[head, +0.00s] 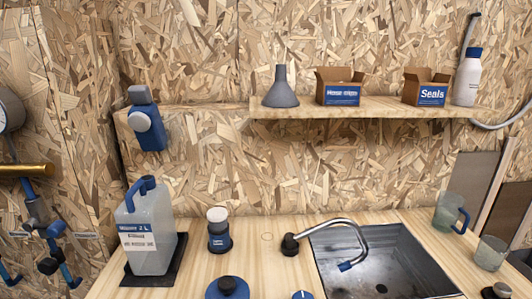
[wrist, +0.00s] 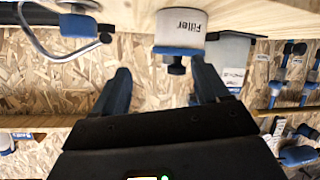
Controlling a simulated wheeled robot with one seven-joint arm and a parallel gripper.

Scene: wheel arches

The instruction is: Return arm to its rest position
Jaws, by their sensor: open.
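My gripper (wrist: 160,78) shows in the wrist view as two dark blue fingers spread apart from a black palm, with nothing held between them. A white, blue-banded container marked "Filter" (wrist: 180,25) is beyond the fingertips, at the wooden counter along the top of this view. The arm and gripper do not show in the head view.
In the head view, a jug (head: 150,240), a small white-topped container (head: 219,240) and a faucet (head: 345,228) over a sink (head: 415,260) stand on the counter (head: 265,262). A shelf (head: 370,108) holds a funnel, boxes and a bottle. Glass vessels (head: 490,253) stand right.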

